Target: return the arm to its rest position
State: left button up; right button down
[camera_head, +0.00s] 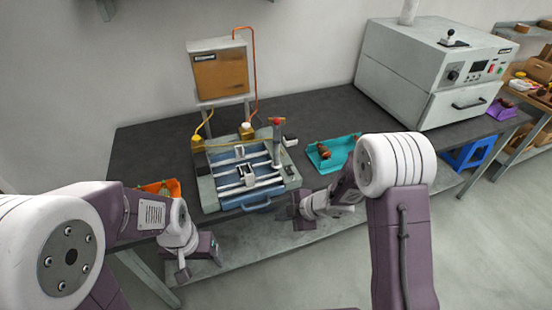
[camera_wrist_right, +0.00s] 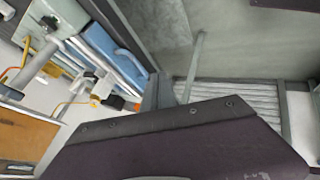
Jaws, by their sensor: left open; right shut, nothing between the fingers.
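My left arm (camera_head: 140,217) comes in from the left. Its wrist hangs before the bench's front edge, with the left gripper (camera_head: 205,250) low, open and empty. My right arm (camera_head: 400,220) comes in from the lower right and bends back toward the bench. The right gripper (camera_head: 298,212) is shut and empty in front of the bench, right of the winding machine (camera_head: 207,188). Its fingertips are small and dark in the head view. In the right wrist view my own dark purple wrist part fills the bottom, and the machine's blue handle (camera_wrist_right: 107,45) shows at upper left.
The dark bench top (camera_head: 145,140) carries an orange tray (camera_head: 165,186) at left and a teal tray (camera_head: 338,150) with brown parts at right. A large grey oven (camera_head: 400,75) stands at the bench's back right. A blue stool (camera_head: 470,155) and a shelf are farther right.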

jog(key=w+d+r+m+t+h, duration=0.1)
jog(key=w+d+r+m+t, duration=0.15)
jog(key=r, duration=0.65)
jog(key=s+d+r+m+t+h, duration=0.1)
jog(key=s+d+r+m+h, duration=0.15)
jog(key=d+m+h, duration=0.45)
jog(key=s+d+f+m+g, duration=0.2)
jog(key=s+m, duration=0.3)
jog(key=s, duration=0.3)
jog(key=s+d+f+m+g+y, duration=0.1)
jog(key=s+d+f+m+g, duration=0.1)
jog(key=s+f+m+g, duration=0.2)
jog(key=s+m, duration=0.2)
jog(key=s, duration=0.2)
jog(key=shift+s+d, duration=0.15)
jog(key=shift+d, duration=0.1)
jog(key=shift+g, duration=0.25)
